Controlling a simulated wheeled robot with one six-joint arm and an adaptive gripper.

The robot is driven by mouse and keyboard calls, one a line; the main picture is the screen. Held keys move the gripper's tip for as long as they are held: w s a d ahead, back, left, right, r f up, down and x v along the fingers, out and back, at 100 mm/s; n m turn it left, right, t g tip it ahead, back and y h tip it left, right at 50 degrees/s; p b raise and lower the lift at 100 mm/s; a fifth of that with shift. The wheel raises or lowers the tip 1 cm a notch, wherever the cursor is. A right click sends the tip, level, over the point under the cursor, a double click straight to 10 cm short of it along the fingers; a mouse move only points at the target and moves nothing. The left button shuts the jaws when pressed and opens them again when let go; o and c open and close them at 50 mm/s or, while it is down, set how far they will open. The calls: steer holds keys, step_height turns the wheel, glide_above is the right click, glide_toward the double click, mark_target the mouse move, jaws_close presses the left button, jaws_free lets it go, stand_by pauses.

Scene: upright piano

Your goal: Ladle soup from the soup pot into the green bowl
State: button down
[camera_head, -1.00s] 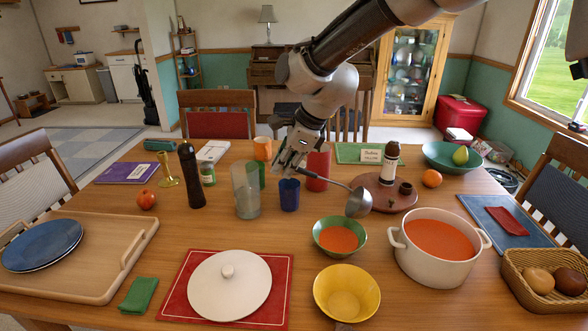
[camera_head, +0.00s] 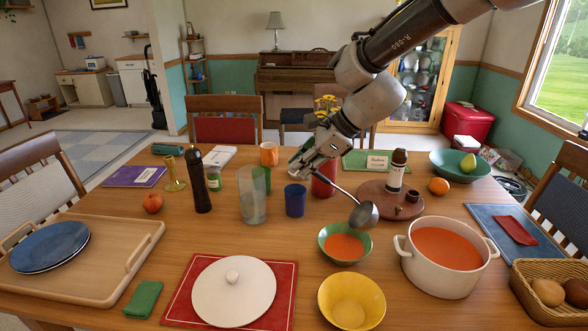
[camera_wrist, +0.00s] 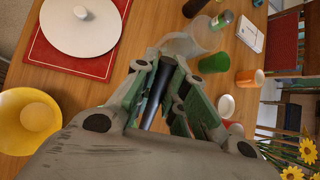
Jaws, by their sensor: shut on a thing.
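My gripper (camera_head: 308,165) is shut on the dark handle of the ladle (camera_head: 364,215). The handle (camera_wrist: 157,101) shows between the fingers in the wrist view. The ladle's metal bowl hangs just above and behind the green bowl's right rim; whether it holds soup I cannot tell. The green bowl (camera_head: 324,233) stands on the table with orange-red soup in it. The white soup pot (camera_head: 430,278), right of it, is open and holds orange-red soup. The ladle's far end is out of the wrist view.
A yellow bowl (camera_head: 352,302) stands in front of the green one. A blue cup (camera_head: 295,201), a clear glass (camera_head: 252,195) and a red cup (camera_head: 323,184) stand near my gripper. A round wooden board (camera_head: 375,202) with a bottle (camera_head: 397,170) is behind the pot. A bread basket (camera_head: 550,308) is at right.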

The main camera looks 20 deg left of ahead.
steer(key=w+d+r+m+g+y, duration=0.1)
steer(key=w+d+r+y, duration=0.1)
steer(key=d+y, duration=0.45)
steer(key=w+d+r+y, duration=0.2)
steer(key=d+y, duration=0.2)
steer(key=d, duration=0.6)
steer(key=shift+h, duration=0.25)
steer(key=shift+s+a+r, duration=0.1)
steer(key=shift+a+r, duration=0.05)
steer(key=shift+r, duration=1.2)
steer(key=shift+a+r, duration=0.15)
steer(key=shift+r, duration=1.15)
